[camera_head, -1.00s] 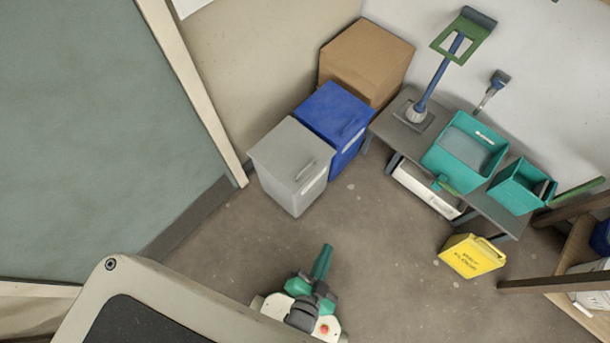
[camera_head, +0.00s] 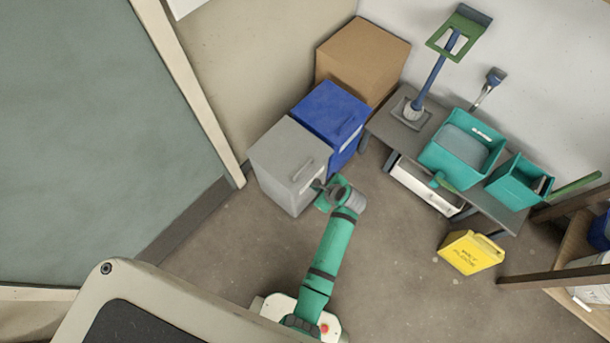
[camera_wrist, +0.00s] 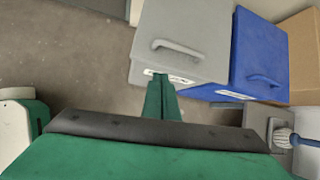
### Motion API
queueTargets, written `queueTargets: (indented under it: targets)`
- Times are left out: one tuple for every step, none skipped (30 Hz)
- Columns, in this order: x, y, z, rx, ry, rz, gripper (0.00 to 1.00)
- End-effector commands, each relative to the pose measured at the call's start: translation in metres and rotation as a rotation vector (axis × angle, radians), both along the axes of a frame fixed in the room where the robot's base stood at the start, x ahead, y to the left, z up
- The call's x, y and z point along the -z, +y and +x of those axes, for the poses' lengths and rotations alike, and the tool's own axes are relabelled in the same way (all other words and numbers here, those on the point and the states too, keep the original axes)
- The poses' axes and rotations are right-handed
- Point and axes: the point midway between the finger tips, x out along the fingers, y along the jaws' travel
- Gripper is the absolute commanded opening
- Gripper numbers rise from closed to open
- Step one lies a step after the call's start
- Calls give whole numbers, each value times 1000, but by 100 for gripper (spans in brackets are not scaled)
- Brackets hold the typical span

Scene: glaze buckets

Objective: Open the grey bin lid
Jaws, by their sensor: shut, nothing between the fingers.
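The grey bin (camera_head: 284,158) stands on the floor left of the blue bin, its lid down. A handle shows on top of its lid, and in the wrist view the grey lid (camera_wrist: 190,32) has that handle near its front edge, above a white label. My gripper (camera_head: 319,186) is at the front right of the grey bin, close to the label. In the wrist view my gripper (camera_wrist: 161,80) points at the bin's front, just below the handle. Its fingers are together and empty. I cannot tell whether the tips touch the bin.
A blue bin (camera_head: 332,112) stands right beside the grey one, with a cardboard box (camera_head: 362,55) behind. A low bench (camera_head: 403,135) with teal buckets (camera_head: 462,148) stands to the right. A yellow container (camera_head: 470,252) is on the floor. The floor in front is clear.

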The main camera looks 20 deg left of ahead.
Motion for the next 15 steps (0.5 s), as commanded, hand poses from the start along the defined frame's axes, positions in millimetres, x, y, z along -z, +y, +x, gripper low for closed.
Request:
queueTargets:
  targets:
    - [-6,0,12,17,41,24,0]
    - [-9,1,16,27,65,40,0]
    - [-11,1,20,37,96,55,0]
    - [-14,2,23,44,116,65,0]
    - [-15,2,25,51,133,73,0]
    - [-17,3,27,56,152,82,0]
    - [-19,3,29,60,163,87,0]
    - [-19,3,30,64,172,92,0]
    - [-19,4,31,65,180,94,0]
    - [-19,5,31,66,184,96,0]
    - [-18,6,32,66,188,97,0]
    - [-15,8,32,67,189,98,0]
    - [-13,10,33,67,189,98,0]
    - [-10,12,33,67,189,98,0]
    - [-5,16,34,65,190,97,0]
